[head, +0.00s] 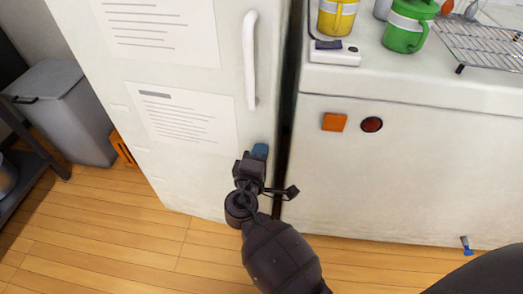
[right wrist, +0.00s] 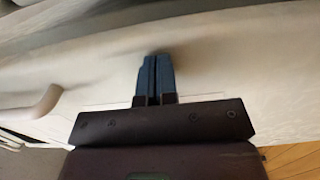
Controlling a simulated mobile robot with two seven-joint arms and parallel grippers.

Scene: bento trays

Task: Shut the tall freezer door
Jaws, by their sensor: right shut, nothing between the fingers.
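The tall freezer door (head: 180,75) is a white panel with papers on it and a white vertical handle (head: 250,60) near its right edge. A narrow dark gap shows along that edge; I cannot tell whether the door is fully shut. My right gripper (head: 260,151) is at the lower right part of the door, below the handle, with its blue fingers shut and empty. In the right wrist view the closed fingers (right wrist: 155,75) point at the white door surface (right wrist: 230,65), touching or very close to it. My left gripper is not in view.
A white counter unit (head: 420,160) stands right of the door, with a yellow cup (head: 337,16), a green cup (head: 405,28) and a wire rack (head: 480,42) on top. A grey bin (head: 65,110) stands at the left. The wooden floor (head: 130,245) in front is clear.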

